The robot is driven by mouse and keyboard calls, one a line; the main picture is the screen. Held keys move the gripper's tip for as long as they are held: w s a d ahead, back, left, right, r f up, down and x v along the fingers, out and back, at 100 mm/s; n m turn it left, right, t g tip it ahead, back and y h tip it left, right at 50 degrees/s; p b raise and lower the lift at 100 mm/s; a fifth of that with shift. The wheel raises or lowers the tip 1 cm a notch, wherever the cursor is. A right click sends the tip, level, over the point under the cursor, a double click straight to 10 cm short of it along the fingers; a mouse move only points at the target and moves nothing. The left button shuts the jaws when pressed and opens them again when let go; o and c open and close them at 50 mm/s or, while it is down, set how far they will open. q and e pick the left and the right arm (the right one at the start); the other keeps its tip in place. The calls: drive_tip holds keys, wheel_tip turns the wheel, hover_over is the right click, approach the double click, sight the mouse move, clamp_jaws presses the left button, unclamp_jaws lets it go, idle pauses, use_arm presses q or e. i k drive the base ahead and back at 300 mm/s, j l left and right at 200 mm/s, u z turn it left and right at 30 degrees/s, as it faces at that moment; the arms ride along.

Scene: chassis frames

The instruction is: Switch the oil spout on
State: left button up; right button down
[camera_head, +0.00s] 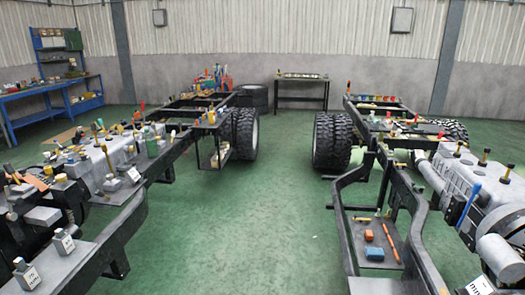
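I cannot tell for sure which item is the oil spout. Several small upright fittings with dark tops and yellow parts stand on the grey engine (470,175) of the right chassis, among them one fitting (484,157) near its top. Similar small fittings stand on the grey engine (105,165) of the left chassis. Their on or off state is too small to see. Neither of my grippers is in view.
The left chassis frame (125,225) and right chassis frame (348,250) flank a clear green floor aisle (255,220). Large tires (333,140) stand on both. A blue workbench (50,95) is far left, and a dark table (302,80) stands at the back wall.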

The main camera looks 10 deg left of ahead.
sight(146, 130)
drive_tip(key=i+u, duration=0.2)
drive_tip(key=i, duration=0.65)
drive_tip(key=i+l+u, duration=0.2)
drive_tip(key=i, duration=0.6)
drive_tip(key=i+j+u, duration=0.1)
drive_tip(key=i+u, duration=0.25)
drive_tip(key=i, duration=0.25)
drive_tip(key=i+l+u, duration=0.1)
drive_tip(key=i+u, duration=0.3)
drive_tip(key=i, duration=0.2)
drive_tip(key=i+l+u, duration=0.35)
drive_tip(key=i, duration=0.25)
drive_tip(key=i+j+u, duration=0.4)
drive_tip(key=i, duration=0.2)
drive_tip(key=i+u, duration=0.35)
drive_tip(key=i, duration=0.25)
